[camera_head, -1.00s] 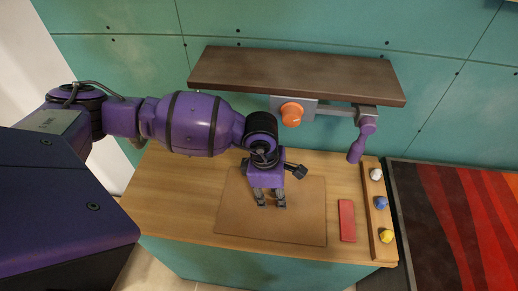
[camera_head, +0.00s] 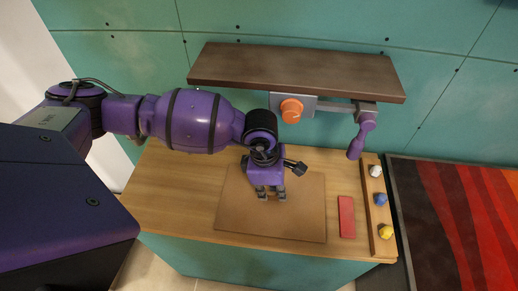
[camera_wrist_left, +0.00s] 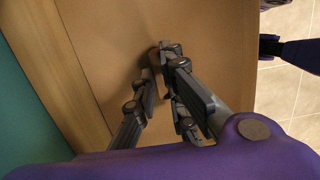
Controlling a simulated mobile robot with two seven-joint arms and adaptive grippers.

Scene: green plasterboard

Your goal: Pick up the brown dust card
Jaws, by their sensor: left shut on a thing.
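The brown dust card (camera_head: 285,222) is a large thin tan sheet lying on the wooden worktop, its edges roughly in line with the table. It also fills much of the left wrist view (camera_wrist_left: 190,25). My left gripper (camera_head: 271,196) points down at the card's middle-left part, its fingers close together. In the left wrist view my left gripper (camera_wrist_left: 160,65) has its dark fingertips nearly meeting at the card's surface. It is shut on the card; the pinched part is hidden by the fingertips.
A red block (camera_head: 346,217) lies right of the card. A wooden rail (camera_head: 372,210) with white, blue and yellow knobs stands at the worktop's right edge. A brown shelf (camera_head: 295,74), an orange knob (camera_head: 291,111) and a purple-handled arm (camera_head: 362,138) overhang the back.

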